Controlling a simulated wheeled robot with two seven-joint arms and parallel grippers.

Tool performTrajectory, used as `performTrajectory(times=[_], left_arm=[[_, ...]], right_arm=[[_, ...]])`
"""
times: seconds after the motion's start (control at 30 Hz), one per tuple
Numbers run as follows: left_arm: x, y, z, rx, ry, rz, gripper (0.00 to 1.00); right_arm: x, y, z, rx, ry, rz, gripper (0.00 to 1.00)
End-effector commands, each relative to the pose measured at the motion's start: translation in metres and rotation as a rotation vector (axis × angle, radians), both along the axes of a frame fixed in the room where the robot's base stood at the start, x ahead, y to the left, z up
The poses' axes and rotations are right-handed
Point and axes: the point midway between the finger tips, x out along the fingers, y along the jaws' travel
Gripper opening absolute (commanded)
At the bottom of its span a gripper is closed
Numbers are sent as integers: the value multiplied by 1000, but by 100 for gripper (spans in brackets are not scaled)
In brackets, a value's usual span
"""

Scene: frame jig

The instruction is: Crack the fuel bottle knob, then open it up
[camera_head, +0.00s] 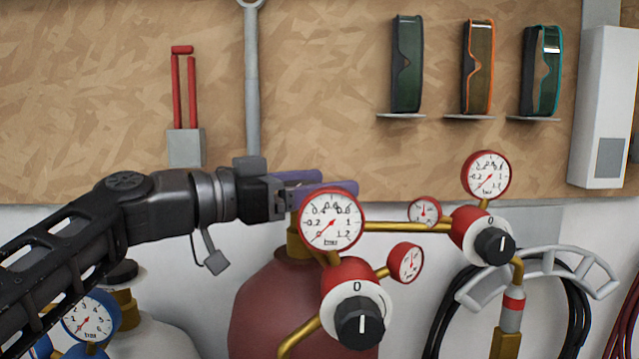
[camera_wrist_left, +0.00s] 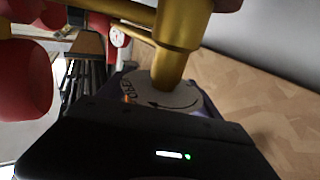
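The red fuel bottle (camera_head: 265,310) stands at lower middle in the head view, with brass fittings on top. My left gripper (camera_head: 325,185) reaches in from the left just above its valve, with two purple fingers apart and pointing right behind the large gauge. The bottle knob is hidden in the head view. In the left wrist view a pale disc (camera_wrist_left: 178,108), with lettering that seems to read OPEN and a curved arrow, lies between the finger sides, with a brass pipe in front. Whether the fingers press on anything cannot be told. My right gripper is out of view.
A red-rimmed gauge (camera_head: 330,222) and a red regulator with a black knob (camera_head: 360,322) stand close to my fingers. A second regulator (camera_head: 480,236) is further right. A blue-rimmed gauge (camera_head: 88,318) sits lower left. Goggles (camera_head: 407,65) hang on the board behind.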

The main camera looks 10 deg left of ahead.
Motion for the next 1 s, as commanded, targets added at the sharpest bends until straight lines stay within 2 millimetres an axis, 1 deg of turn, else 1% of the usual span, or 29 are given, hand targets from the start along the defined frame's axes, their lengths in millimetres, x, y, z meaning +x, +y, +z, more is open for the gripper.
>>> performTrajectory(times=[0.03,0.07,0.67,0.7,0.87,1.0], left_arm=[[0,0,0,0,0,0,68],[0,0,0,0,0,0,66],[0,0,0,0,0,0,17],[0,0,0,0,0,0,15],[0,0,-2,1,2,27,15],[1,1,-3,3,1,127,15]], right_arm=[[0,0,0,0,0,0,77],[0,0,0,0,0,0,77],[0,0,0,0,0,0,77],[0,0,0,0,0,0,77],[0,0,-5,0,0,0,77],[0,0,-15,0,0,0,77]])
